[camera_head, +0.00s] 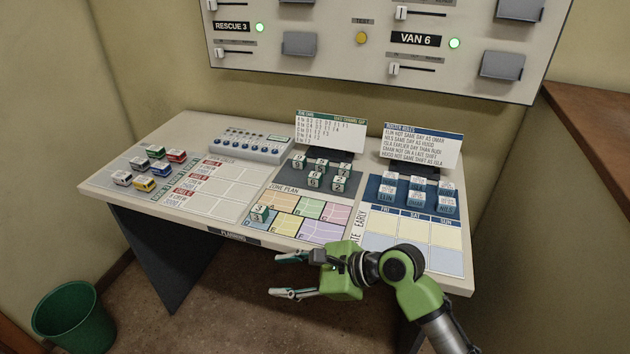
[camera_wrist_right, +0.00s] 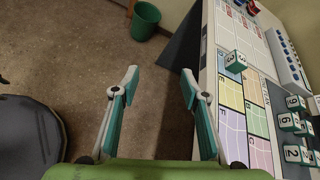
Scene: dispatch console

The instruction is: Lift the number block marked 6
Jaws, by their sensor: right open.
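The number blocks are small white-and-green cubes on a dark mat at the back middle of the desk. The block that looks marked 6 (camera_head: 315,181) is in the front row at left; its digit is small. It also shows at the right of the wrist view (camera_wrist_right: 290,122), among other blocks. My right gripper (camera_head: 278,275) is open and empty, in front of the desk's front edge and over the floor, apart from the blocks. Its two fingers (camera_wrist_right: 159,75) are spread in the wrist view, with only floor between them. My left gripper is not in view.
A block marked 3 (camera_head: 260,212) stands on the coloured zone plan (camera_head: 322,231). Toy vans (camera_head: 145,184) are at left, blue name blocks (camera_head: 417,197) at right. Two upright cards (camera_head: 422,146) stand behind the blocks. A green bin (camera_head: 73,318) is on the floor.

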